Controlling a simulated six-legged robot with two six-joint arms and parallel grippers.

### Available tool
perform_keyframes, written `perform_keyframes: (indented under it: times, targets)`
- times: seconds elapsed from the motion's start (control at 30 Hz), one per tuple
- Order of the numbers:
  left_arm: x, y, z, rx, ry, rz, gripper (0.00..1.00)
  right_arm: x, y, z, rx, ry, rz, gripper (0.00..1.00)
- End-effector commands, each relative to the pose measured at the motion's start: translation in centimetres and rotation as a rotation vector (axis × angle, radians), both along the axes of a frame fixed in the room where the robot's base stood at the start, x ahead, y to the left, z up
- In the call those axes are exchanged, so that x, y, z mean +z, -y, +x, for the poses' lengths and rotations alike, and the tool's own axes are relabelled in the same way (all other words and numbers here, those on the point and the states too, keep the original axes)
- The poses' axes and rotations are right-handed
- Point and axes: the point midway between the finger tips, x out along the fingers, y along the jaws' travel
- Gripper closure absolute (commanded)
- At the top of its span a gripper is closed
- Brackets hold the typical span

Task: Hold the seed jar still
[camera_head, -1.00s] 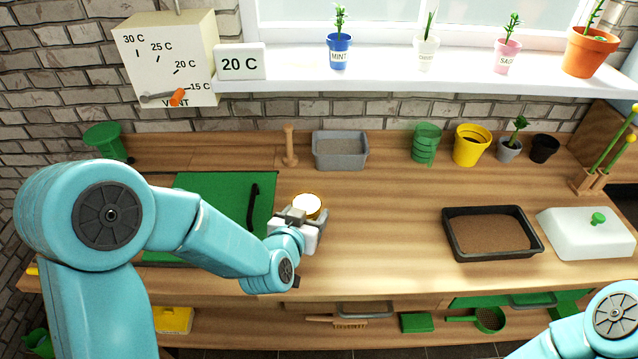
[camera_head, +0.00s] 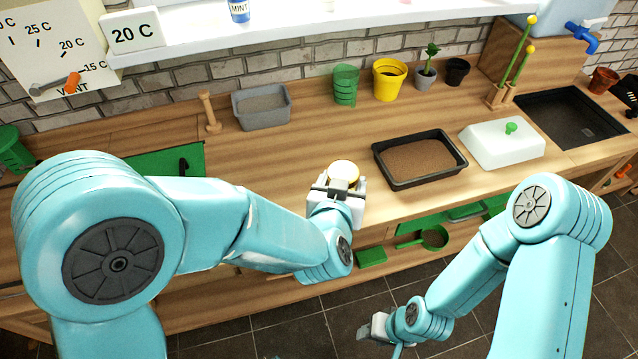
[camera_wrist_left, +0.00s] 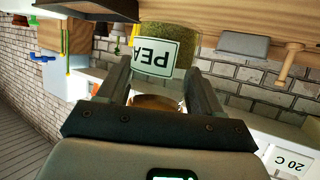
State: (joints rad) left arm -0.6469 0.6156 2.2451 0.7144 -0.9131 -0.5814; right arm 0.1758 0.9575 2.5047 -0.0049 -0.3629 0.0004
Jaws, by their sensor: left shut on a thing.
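I cannot tell whether the jar's base touches the counter. My right gripper (camera_head: 374,328) is low in front of the bench, apart from the jar; its jaws are too small to read.
A black soil tray (camera_head: 376,160) is close to the jar's right, with a white lid (camera_head: 502,143) beyond. A grey bin (camera_head: 262,106), wooden dibber (camera_head: 209,112), yellow pot (camera_head: 389,79) and green pots (camera_head: 345,86) stand along the back. Counter behind the jar is clear.

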Motion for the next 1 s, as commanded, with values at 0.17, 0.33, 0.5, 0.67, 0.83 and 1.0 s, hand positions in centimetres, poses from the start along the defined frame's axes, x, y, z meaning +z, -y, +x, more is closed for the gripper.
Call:
perform_keyframes:
  times: [0.17, 0.33, 0.5, 0.67, 0.83, 1.0]
  targets:
    - [3.3, 3.6, 1.6, -0.232, 0.011, -0.008, 1.00, 0.0, 0.0, 0.0, 0.000, 0.000, 0.000, 0.57]
    - [7.9, 3.1, 4.1, -0.352, 0.014, -0.006, 1.00, 0.0, 0.0, 0.0, 0.000, 0.000, 0.000, 0.57]
    - [12.2, -0.1, 6.9, -0.343, 0.010, -0.007, 1.00, 0.0, 0.0, 0.0, 0.000, 0.000, 0.000, 0.57]
    - [13.2, -2.2, 7.9, -0.302, 0.004, -0.006, 1.00, 0.0, 0.0, 0.0, 0.000, 0.000, 0.000, 0.57]
    - [10.9, -3.3, 8.3, -0.282, 0.002, -0.003, 1.00, -2.0, 0.0, 0.0, 0.000, 0.000, 0.000, 0.57]
    - [5.5, -3.3, 8.3, -0.281, 0.000, -0.003, 1.00, -6.1, 0.0, 0.0, 0.000, 0.000, 0.000, 0.57]
